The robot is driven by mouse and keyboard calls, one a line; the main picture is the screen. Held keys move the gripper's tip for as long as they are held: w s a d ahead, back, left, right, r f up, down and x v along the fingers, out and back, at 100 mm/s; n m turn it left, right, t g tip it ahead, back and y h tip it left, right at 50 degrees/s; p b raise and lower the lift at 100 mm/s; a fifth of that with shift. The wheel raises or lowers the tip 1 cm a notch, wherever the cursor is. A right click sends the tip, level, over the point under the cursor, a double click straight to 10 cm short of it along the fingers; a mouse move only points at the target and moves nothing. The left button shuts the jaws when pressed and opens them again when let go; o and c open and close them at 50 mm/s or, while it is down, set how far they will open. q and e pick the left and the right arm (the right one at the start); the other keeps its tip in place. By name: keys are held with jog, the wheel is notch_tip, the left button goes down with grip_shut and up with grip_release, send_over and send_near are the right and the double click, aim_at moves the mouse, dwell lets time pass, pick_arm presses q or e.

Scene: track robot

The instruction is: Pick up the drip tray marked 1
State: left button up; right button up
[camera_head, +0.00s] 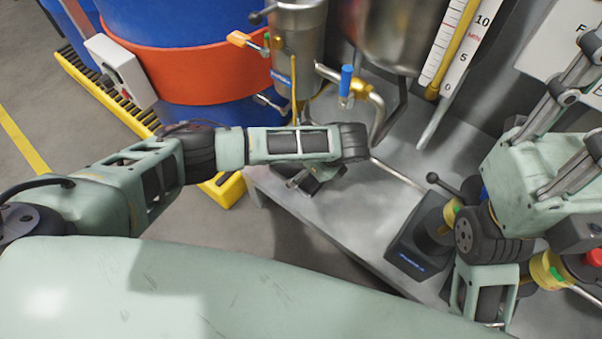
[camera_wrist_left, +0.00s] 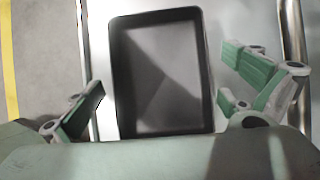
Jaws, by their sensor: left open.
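A rectangular tray (camera_wrist_left: 203,75) with a black rim and a smooth grey inside fills the middle of the left wrist view. It lies on a pale metal surface. No number shows on it, so I cannot tell whether it is the one marked 1. My left gripper (camera_wrist_left: 163,80) is open, one finger on each side of the tray, with gaps to both sides. In the head view my left forearm hides most of this gripper and the tray. My right arm (camera_head: 540,165) is at the right; its jaws cannot be made out clearly.
A dark box (camera_head: 405,258) with a blue label stands on the grey metal bench (camera_head: 345,225), beside my right arm. Steel vessels with a blue-handled valve (camera_head: 346,82) stand behind. A blue drum with an orange band (camera_head: 195,60) is at the back left.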

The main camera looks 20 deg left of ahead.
pick_arm(q)
jog(key=shift+f, duration=0.1)
jog(key=shift+c, duration=0.4)
jog(key=c, duration=1)
jog(key=shift+a, duration=0.1)
